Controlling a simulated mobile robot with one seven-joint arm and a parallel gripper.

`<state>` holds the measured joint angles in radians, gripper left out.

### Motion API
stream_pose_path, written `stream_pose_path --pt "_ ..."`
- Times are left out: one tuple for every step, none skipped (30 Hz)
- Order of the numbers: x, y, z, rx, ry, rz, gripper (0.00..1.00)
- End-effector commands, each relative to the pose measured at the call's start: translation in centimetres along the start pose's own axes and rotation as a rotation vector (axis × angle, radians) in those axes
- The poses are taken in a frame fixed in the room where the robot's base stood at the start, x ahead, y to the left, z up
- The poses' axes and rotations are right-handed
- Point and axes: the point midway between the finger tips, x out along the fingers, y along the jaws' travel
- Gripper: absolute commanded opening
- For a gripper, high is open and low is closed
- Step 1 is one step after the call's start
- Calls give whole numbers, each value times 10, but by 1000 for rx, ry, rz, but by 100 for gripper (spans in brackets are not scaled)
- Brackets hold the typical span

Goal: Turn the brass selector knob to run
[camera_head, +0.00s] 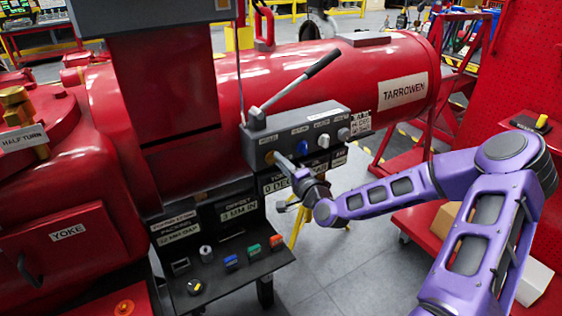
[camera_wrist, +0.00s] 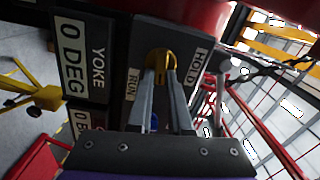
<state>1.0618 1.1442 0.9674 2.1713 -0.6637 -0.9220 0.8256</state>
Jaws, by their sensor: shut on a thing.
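The brass selector knob (camera_wrist: 160,57) sits on the dark panel face in the wrist view, with a RUN label (camera_wrist: 132,84) to its left and a HOLD label (camera_wrist: 197,65) to its right. My gripper (camera_wrist: 161,78) is shut on the knob, one finger on each side. The fingers cover part of the knob, and I cannot tell exactly which label it points to. In the head view my gripper (camera_head: 281,163) reaches the lower left of the grey control box (camera_head: 262,141), and the knob is mostly hidden there.
More knobs, including a blue one (camera_head: 323,140), sit right of my gripper on the box. A long black-handled lever (camera_head: 322,63) rises above it. A shelf with small coloured blocks (camera_head: 231,263) juts out below left. A red cart (camera_head: 405,222) stands under my arm.

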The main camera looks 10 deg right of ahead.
Motion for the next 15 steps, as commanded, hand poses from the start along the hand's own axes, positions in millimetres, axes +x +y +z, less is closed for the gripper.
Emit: stream_pose_path --pt "0 1 0 22 -1 1 0" --pt "0 1 0 33 0 1 0" --pt "0 1 0 48 0 1 0" --pt "0 1 0 57 0 1 0" --pt "0 2 0 65 0 1 0" --pt "0 2 0 74 -1 2 0" --pt "0 2 0 80 -1 2 0" --pt "0 2 0 85 -1 2 0" --pt "0 2 0 90 -1 2 0" --pt "0 2 0 93 -1 2 0" --pt "0 2 0 95 -1 2 0" --pt "0 2 0 98 -1 2 0" --pt "0 2 1 99 -1 2 0" --pt "0 2 1 99 -1 2 0" --pt "0 2 1 100 -1 2 0"
